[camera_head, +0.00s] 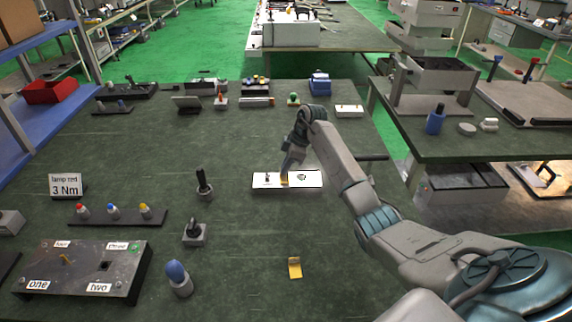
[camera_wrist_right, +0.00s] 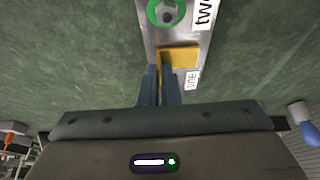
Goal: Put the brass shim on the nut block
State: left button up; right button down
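The nut block (camera_head: 312,179) is a pale, low bar on the green table, below my right gripper in the head view. In the right wrist view the nut block (camera_wrist_right: 190,38) shows a green ring with a nut and the labels "one" and "two". My right gripper (camera_wrist_right: 160,70) has its fingers close together on the edge of a brass shim (camera_wrist_right: 180,56). This shim lies over the block beside the "one" label; whether it rests on it is hard to tell. It also shows in the head view (camera_head: 284,180). My left gripper is not in view.
A second brass-coloured piece (camera_head: 294,268) lies on the table nearer me. A dark upright tool (camera_head: 203,184), a socket holder (camera_head: 194,234) and a blue-topped post (camera_head: 178,278) stand to the left. A labelled plate (camera_head: 85,268) is at front left. Table right of the block is mostly clear.

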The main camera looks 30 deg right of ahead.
jog(key=shift+f, duration=0.15)
jog(key=c, duration=1.6)
grip_release()
jog(key=shift+c, duration=0.2)
